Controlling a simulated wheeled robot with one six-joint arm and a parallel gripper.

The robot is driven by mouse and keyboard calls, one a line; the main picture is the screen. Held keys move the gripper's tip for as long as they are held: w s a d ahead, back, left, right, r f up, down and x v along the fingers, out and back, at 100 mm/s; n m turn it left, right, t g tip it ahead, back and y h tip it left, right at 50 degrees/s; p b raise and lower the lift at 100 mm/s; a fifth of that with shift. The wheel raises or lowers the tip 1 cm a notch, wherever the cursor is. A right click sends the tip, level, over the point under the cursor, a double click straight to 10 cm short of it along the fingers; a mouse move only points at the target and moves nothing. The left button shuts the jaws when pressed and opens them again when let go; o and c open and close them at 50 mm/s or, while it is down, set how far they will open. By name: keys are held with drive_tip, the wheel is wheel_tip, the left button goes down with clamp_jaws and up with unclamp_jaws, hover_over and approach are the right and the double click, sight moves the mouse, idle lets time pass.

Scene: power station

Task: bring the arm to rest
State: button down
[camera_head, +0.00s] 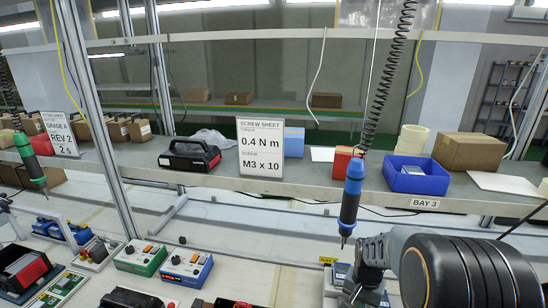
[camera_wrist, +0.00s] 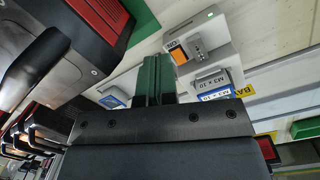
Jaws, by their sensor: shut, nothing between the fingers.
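My gripper (camera_wrist: 156,75) shows in the wrist view as two green-faced fingers pressed together, with nothing between them. A wide dark bar, part of my gripper, fills the lower middle of that view. In the head view my arm (camera_head: 460,270) reaches in from the lower right, with a large black ribbed link and grey joints. Its far end is low in the picture, just below the hanging blue screwdriver (camera_head: 350,195), and my fingertips cannot be made out there.
A shelf carries a blue bin (camera_head: 416,184), a cardboard box (camera_head: 468,152), a black-and-red case (camera_head: 191,157) and a screw sheet sign (camera_head: 274,150). A green screwdriver (camera_head: 30,160) hangs at left. Green (camera_head: 140,257) and blue (camera_head: 186,268) control units stand on the bench.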

drive_tip(key=s+a+r+n+t, duration=0.2)
drive_tip(key=s+a+r+n, duration=0.1)
drive_tip(key=s+r, duration=0.2)
drive_tip(key=s+a+r+n+t, duration=0.3)
drive_tip(key=s+a+r+n, duration=0.1)
drive_tip(key=r, duration=0.6)
drive_tip(key=shift+s, duration=0.55)
drive_tip(key=shift+r, duration=0.1)
